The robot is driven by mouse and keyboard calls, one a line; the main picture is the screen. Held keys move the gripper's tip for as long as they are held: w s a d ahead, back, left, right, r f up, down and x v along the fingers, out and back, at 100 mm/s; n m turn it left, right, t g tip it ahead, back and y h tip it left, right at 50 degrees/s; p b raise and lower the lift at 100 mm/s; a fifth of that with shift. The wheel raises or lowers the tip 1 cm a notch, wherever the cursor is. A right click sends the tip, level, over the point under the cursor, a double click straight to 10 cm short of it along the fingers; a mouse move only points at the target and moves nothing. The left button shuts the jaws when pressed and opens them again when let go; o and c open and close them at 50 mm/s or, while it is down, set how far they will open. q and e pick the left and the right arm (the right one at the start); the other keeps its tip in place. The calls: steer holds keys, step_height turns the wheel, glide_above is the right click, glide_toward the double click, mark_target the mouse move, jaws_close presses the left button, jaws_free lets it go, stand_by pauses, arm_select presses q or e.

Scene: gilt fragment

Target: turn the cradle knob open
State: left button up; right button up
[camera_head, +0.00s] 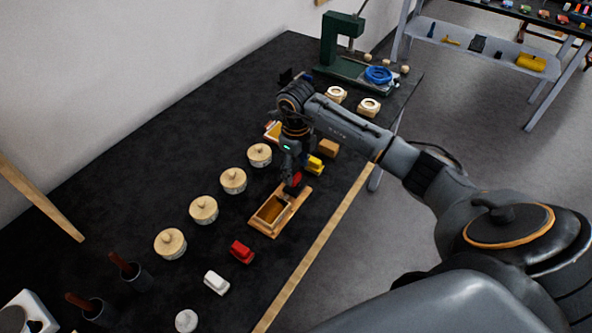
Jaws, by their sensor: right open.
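A light wooden cradle-like box (258,223) with an open hollow lies on the black table. A small red piece (295,180) sits at its far end, partly covered by my right gripper; I cannot tell whether it is the knob. My right gripper (291,172) points down over that far end, with its jaws open. The view is too small to tell whether its fingers touch the red piece or stand around it. My left gripper is not in view.
Several wooden-lidded jars (204,209) stand in a row left of the box. A red toy car (241,251) and a white one (216,282) lie nearer. A yellow piece (314,165) and a tan block (329,148) stand close behind my gripper. A green press (338,42) stands farther back.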

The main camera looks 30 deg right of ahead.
mark_target(296, 181)
steer(key=shift+f, duration=1.45)
steer(key=shift+c, duration=0.5)
steer(key=c, duration=1.1)
steer(key=shift+o, duration=0.2)
